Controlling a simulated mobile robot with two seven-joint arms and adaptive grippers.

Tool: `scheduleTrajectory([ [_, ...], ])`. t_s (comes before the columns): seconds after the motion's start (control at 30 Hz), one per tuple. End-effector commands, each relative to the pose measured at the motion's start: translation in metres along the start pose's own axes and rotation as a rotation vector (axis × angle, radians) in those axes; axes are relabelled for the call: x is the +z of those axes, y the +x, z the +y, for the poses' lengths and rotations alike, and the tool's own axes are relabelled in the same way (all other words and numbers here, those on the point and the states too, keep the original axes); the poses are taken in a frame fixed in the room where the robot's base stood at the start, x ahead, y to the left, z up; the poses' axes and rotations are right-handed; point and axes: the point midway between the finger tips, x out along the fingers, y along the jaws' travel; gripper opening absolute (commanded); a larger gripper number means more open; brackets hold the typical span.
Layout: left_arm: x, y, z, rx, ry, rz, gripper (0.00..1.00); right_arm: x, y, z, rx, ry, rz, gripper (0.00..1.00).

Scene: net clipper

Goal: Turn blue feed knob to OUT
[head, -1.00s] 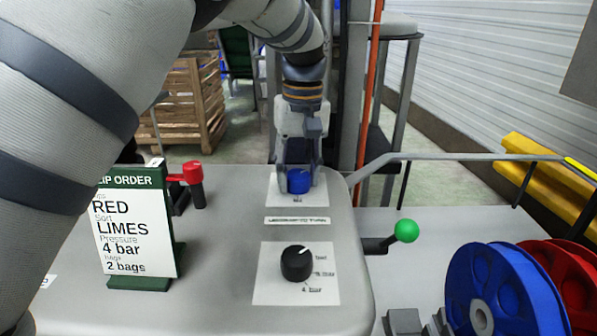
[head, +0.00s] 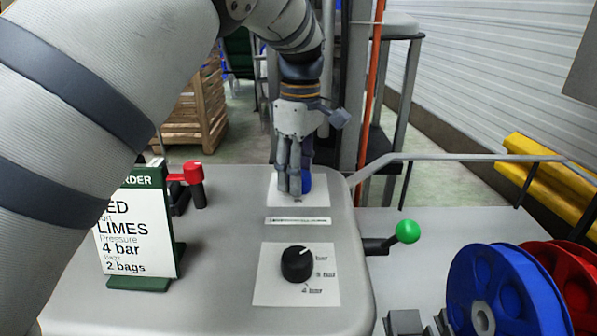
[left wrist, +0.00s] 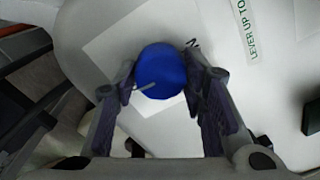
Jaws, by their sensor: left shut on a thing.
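The blue feed knob (head: 306,181) sits on a white label plate (head: 315,199) at the far end of the grey machine top. In the head view my left gripper (head: 294,188) hides most of it. In the left wrist view the knob (left wrist: 161,71) shows its round top with a pale pointer line at its lower left. The left gripper (left wrist: 160,85) has one finger on each side of the knob and is shut on it. Most of the lettering on the label plate is hidden. My right gripper is not in view.
A black pressure knob (head: 297,263) stands nearer on the same top. An order sign (head: 140,235) and a red-handled lever (head: 193,173) are at left. A green-ball lever (head: 407,231) sticks out at right, near blue (head: 500,290) and red reels (head: 568,280).

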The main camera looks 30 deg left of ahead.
Motion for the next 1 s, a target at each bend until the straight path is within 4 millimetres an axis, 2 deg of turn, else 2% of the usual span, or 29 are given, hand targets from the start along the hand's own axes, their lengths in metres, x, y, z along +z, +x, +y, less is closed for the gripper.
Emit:
scheduleTrajectory([
  [0.3,0.0004,0.0018,-0.0006,-0.004,-0.084,-0.005,0.10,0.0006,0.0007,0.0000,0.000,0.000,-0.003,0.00],
  [0.77,0.0003,0.0018,-0.0006,-0.004,-0.097,-0.006,0.10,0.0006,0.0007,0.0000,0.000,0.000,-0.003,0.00],
  [0.8,0.0003,0.0018,-0.0006,-0.004,-0.097,-0.006,0.43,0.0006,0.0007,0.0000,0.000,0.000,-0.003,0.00],
  [0.87,0.0003,0.0017,-0.0006,-0.004,-0.096,-0.006,0.56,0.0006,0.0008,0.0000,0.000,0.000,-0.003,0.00],
  [1.0,0.0001,0.0012,-0.0004,-0.003,-0.095,-0.006,0.59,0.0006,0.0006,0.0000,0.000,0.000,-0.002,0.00],
])
